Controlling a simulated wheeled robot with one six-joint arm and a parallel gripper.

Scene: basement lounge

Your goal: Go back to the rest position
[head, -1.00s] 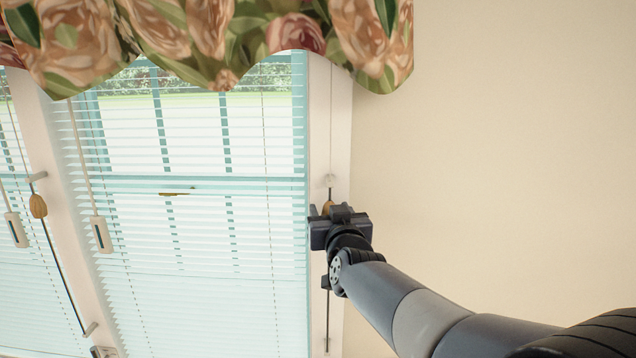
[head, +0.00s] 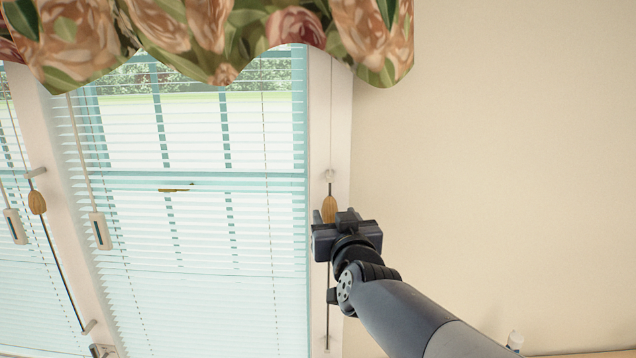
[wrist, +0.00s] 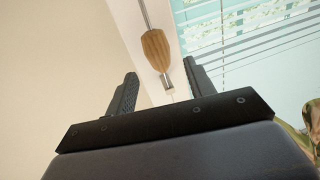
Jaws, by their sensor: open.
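My gripper (head: 340,220) is in front of the white window frame's right side in the head view, just below a wooden pull (head: 329,209) on a dark rod. In the wrist view the two fingers of my gripper (wrist: 160,88) stand apart with nothing held between them. The wooden pull (wrist: 156,48) shows beyond the fingertips, on its rod. It looks apart from the fingers. My arm reaches in from the lower right of the head view.
A window with white blinds (head: 200,200) fills the left. A floral valance (head: 220,40) hangs above. Another wooden pull (head: 37,203) is on the left frame. The beige wall (head: 500,150) on the right is bare. A small white object (head: 515,340) is at the lower right.

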